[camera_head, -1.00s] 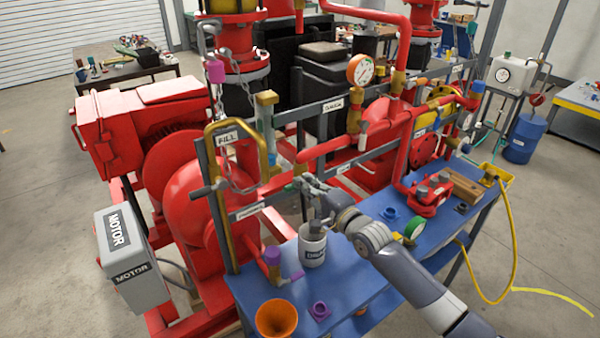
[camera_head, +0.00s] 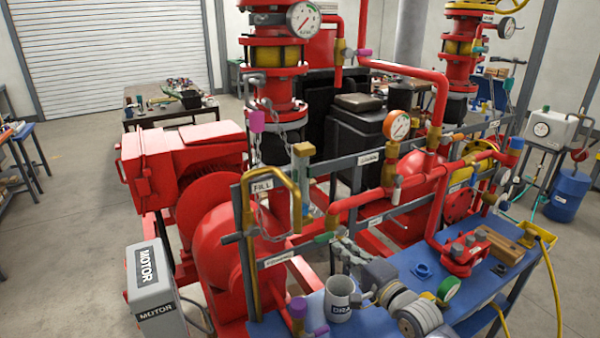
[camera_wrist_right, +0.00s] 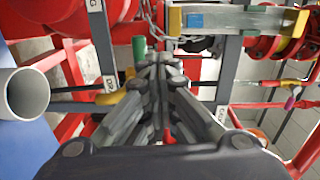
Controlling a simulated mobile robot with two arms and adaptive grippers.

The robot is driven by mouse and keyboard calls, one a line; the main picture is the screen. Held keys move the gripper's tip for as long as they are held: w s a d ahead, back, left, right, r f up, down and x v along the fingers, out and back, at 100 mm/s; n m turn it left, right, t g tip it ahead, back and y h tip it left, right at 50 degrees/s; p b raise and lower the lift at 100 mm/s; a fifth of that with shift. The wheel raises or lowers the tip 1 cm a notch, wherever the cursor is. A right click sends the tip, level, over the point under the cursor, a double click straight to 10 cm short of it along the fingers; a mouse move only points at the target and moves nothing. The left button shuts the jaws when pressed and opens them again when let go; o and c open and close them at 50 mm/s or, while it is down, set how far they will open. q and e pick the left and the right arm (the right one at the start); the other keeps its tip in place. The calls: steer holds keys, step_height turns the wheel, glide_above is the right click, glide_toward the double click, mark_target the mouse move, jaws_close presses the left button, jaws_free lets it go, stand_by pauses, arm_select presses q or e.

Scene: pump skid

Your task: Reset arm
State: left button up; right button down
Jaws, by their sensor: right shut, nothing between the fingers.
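My right gripper (camera_head: 342,246) stands over the back edge of the blue bench, close to the lower pipes and grey rail of the skid. Its fingers are together and empty; they also show closed in the right wrist view (camera_wrist_right: 157,62). My right arm comes in from the lower right. The fingertips appear close to the pipework, but I cannot tell whether they touch. My left gripper is out of view.
A yellow bent pipe (camera_head: 290,185), a gauge (camera_head: 397,125) and a red vise-like block (camera_head: 463,252) are near. A green-tipped part (camera_wrist_right: 139,47) lies close to the fingertips.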

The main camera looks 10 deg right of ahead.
steer(key=s+a+f+n+g+h, duration=0.1)
steer(key=s+a+f+n+g, duration=0.2)
steer(key=s+f, duration=0.5)
steer(key=s+a+f+n+g+h, duration=0.1)
steer(key=s+a+f+n+g, duration=0.15)
steer(key=s+f+n, duration=0.45)
steer(key=s+d+f+n+g+h, duration=0.2)
steer(key=s+d+n+g, duration=0.15)
steer(key=s, duration=0.85)
steer(key=s+d+f+n+g+h, duration=0.1)
steer(key=s+d+n+g+h, duration=0.25)
steer(key=s, duration=0.85)
step_height(320, 180, down, 34)
steer(key=s+d+m+g+b, duration=0.1)
steer(key=s+m+g+b, duration=0.1)
steer(key=b, duration=0.6)
steer(key=s+d+f+b, duration=0.1)
steer(key=s+f+b, duration=0.2)
steer(key=s+f, duration=0.5)
steer(key=s+d+f+b, duration=0.2)
steer(key=s+f, duration=0.6)
steer(key=f, duration=0.6)
steer(key=shift+s+g+y+b, duration=0.3)
steer(key=shift+g+y+b, duration=0.05)
steer(key=shift+b, duration=0.4)
